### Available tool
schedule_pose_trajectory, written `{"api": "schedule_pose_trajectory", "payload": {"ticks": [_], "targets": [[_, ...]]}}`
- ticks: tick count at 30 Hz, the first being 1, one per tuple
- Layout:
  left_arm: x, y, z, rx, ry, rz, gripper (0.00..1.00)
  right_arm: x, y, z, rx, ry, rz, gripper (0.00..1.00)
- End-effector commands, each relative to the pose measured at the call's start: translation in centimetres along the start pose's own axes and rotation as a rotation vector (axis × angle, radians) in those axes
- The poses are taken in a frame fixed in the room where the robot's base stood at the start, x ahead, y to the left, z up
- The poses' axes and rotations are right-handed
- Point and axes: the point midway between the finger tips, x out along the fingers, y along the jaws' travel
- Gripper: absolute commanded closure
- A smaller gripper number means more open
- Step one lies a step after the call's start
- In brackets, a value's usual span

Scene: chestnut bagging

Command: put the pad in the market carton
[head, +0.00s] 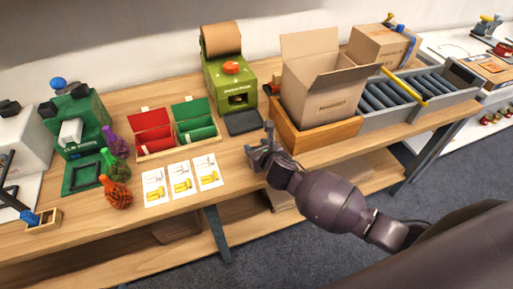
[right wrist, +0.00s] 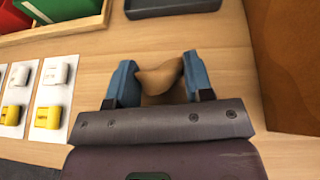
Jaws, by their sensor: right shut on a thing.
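The pad (right wrist: 158,76) is a tan, crumpled paper-like piece between the blue fingers of my right gripper (right wrist: 158,82) in the right wrist view. My right gripper is shut on it. In the head view this gripper (head: 264,150) is over the front edge of the bench, left of and in front of the market carton (head: 334,106). The pad cannot be made out in the head view. The market carton is an open brown box with raised flaps, standing in a wooden tray (head: 318,138). My left gripper is not in view.
A green machine with a paper roll (head: 220,40) stands behind, with a dark tray (head: 243,122) before it. Red and green bins (head: 152,132), picture cards (head: 182,180) and netted bags (head: 117,193) lie left. A roller conveyor (head: 388,98) and closed carton (head: 378,47) are right.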

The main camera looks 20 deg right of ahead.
Motion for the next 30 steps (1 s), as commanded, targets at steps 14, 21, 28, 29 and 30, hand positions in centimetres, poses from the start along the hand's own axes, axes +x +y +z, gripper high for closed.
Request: {"api": "schedule_pose_trajectory", "payload": {"ticks": [14,21,28,29,30], "targets": [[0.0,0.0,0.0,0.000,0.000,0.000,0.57,0.1,0.0,-0.1,0.001,-0.001,0.000,0.27],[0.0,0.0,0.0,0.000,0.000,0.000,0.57,0.1,0.0,-0.1,0.001,-0.001,0.000,0.27],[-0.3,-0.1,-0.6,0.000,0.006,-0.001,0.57,-1.8,-0.1,0.2,0.000,-0.001,0.000,0.27],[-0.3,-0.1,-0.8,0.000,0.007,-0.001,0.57,-2.3,-0.1,0.3,0.000,-0.002,0.000,0.27],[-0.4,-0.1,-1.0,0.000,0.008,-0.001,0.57,-3.1,-0.1,0.3,0.000,-0.001,0.000,0.27]]}}
